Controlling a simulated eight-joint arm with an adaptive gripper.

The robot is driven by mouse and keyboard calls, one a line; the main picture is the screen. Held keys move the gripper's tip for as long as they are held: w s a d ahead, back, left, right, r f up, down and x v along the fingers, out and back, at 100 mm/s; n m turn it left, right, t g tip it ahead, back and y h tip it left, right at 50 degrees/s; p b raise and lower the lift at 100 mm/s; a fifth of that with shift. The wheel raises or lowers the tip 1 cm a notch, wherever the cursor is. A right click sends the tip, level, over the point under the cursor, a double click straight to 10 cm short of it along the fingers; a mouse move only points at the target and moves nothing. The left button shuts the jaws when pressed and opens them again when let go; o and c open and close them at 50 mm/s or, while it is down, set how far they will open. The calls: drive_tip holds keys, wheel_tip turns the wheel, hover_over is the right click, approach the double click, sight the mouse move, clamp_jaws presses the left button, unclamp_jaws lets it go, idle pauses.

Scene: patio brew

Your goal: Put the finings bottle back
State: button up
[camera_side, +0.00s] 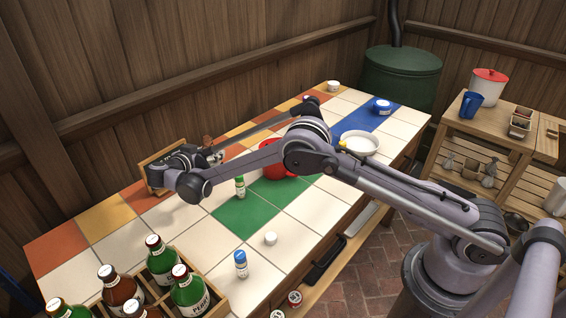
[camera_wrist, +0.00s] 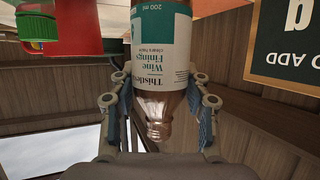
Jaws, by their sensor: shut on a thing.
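The finings bottle (camera_wrist: 160,65), with a white and teal "Wine Finings" label, is between the fingers of my gripper (camera_wrist: 160,118) in the wrist view. Its label reads upside down there, and its threaded neck shows bare, without a cap. In the side view my gripper (camera_side: 217,156) is over the far left part of the tiled table, beside a framed sign (camera_side: 150,174). The sign's dark board (camera_wrist: 285,50) is at the upper right of the wrist view. Only a small brownish part of the bottle (camera_side: 208,142) shows in the side view; its base is hidden.
A green-capped bottle (camera_side: 240,188) and a red vessel (camera_side: 272,168), partly behind my arm, stand near my gripper. A white cap-like piece (camera_side: 271,239) and a blue-capped bottle (camera_side: 241,264) are in front. A wooden crate (camera_side: 215,298) holds several bottles. The front white tiles are mostly clear.

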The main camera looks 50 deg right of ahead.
drive_tip(key=shift+f, duration=2.5)
drive_tip(key=shift+f, duration=0.15)
drive_tip(key=o, duration=1.3)
drive_tip(key=shift+o, duration=0.2)
